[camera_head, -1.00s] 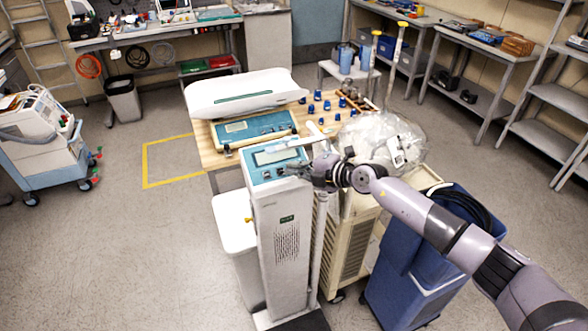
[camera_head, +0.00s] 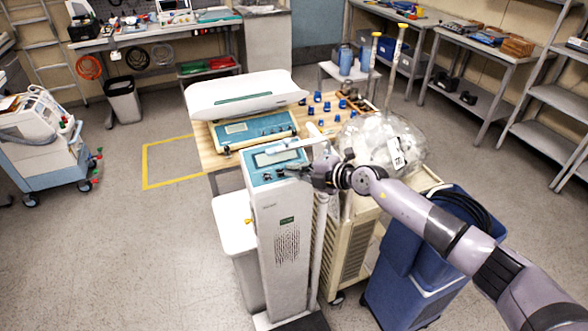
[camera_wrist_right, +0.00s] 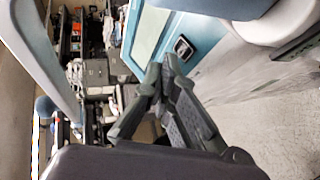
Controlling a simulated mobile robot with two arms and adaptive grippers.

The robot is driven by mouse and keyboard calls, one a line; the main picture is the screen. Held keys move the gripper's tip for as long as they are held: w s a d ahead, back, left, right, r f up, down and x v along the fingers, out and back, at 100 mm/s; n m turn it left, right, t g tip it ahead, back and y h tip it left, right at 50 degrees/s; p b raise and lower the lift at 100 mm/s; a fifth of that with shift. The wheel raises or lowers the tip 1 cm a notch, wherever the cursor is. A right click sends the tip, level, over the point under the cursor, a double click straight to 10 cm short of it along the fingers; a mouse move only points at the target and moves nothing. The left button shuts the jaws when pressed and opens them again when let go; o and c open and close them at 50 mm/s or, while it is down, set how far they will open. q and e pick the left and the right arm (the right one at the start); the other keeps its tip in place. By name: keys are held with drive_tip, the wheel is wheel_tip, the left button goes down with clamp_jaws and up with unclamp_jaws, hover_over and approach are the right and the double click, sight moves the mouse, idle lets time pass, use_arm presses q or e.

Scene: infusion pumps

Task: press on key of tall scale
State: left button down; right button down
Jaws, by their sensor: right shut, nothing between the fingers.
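The tall scale (camera_head: 284,240) is a pale grey column with a teal control panel and a grey display (camera_head: 276,156) on top. My right gripper (camera_head: 297,171) is at the right side of this panel, its fingers pointing left over the panel's front part. My left gripper is not in view.
A white baby scale (camera_head: 245,92) and a teal device (camera_head: 252,129) stand on the wooden table behind. A clear plastic bag (camera_head: 385,142) lies on a beige cart to the right. Blue bins (camera_head: 415,270) and a white bin (camera_head: 237,240) flank the column.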

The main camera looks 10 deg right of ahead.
drive_tip(key=shift+w+f, duration=0.25)
drive_tip(key=shift+f, duration=0.1)
drive_tip(key=shift+w+f, duration=0.1)
drive_tip(key=shift+f, duration=0.25)
idle(0.7)
drive_tip(key=shift+r, duration=0.1)
drive_tip(key=shift+s+r+p, duration=0.35)
drive_tip(key=shift+r+p, duration=0.25)
drive_tip(key=shift+p, duration=0.5)
drive_tip(key=shift+r, duration=0.15)
drive_tip(key=r+p, duration=0.1)
drive_tip(key=p, duration=0.1)
drive_tip(key=s+r+p, duration=0.1)
drive_tip(key=p, duration=0.2)
drive_tip(key=s+r+p, duration=0.1)
drive_tip(key=r+p, duration=0.1)
drive_tip(key=shift+s+d, duration=0.2)
drive_tip(key=shift+d, duration=0.05)
